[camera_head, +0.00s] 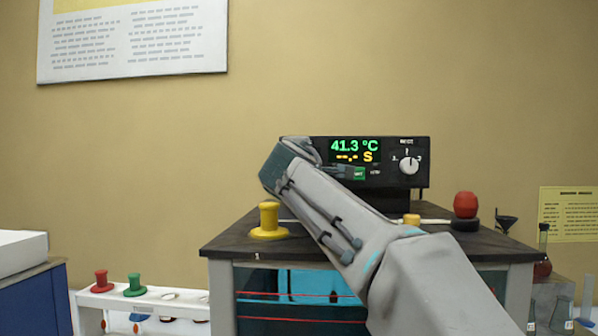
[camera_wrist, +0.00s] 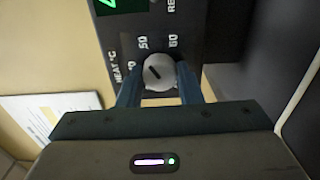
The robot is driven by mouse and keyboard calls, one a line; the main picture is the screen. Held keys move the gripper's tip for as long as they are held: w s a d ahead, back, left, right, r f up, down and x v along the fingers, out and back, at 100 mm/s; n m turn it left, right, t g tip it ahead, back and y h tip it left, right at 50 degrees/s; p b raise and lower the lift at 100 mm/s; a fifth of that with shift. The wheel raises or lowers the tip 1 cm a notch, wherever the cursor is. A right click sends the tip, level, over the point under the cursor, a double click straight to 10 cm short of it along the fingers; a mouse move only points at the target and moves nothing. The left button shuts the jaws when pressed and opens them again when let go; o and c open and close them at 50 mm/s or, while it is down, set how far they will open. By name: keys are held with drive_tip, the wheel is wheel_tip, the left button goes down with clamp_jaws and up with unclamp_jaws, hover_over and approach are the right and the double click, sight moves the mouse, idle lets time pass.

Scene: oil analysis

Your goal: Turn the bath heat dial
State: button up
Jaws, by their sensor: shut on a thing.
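The bath heat dial (camera_wrist: 158,72) is a round light grey knob with a dark pointer mark, on a black panel lettered "HEAT °C" with 50 and 60 beside it. My gripper (camera_wrist: 160,82) is shut on the dial, with one blue-grey finger on each side of it. In the head view the black control unit (camera_head: 430,180) stands on the bath and reads 41.3 °C in green above an orange line of dashes. There my arm covers the left part of the unit, so the heat dial and my fingertips are hidden.
A second dial (camera_head: 408,165) sits at the unit's right. A yellow knob-like stopper (camera_head: 269,222) stands on the dark bath top (camera_head: 232,240) left of my arm. A red ball-topped piece (camera_head: 465,206) and a black funnel (camera_head: 506,222) are at the right. A white rack (camera_head: 90,299) stands at left.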

idle(0.5)
drive_tip(key=o, duration=1)
drive_tip(key=s+b, duration=0.1)
drive_tip(key=s, duration=0.3)
drive_tip(key=s+b, duration=0.1)
drive_tip(key=s, duration=0.4)
drive_tip(key=s+b, duration=0.1)
drive_tip(key=s, duration=0.3)
drive_tip(key=shift+s+a, duration=0.25)
drive_tip(key=shift+s, duration=0.15)
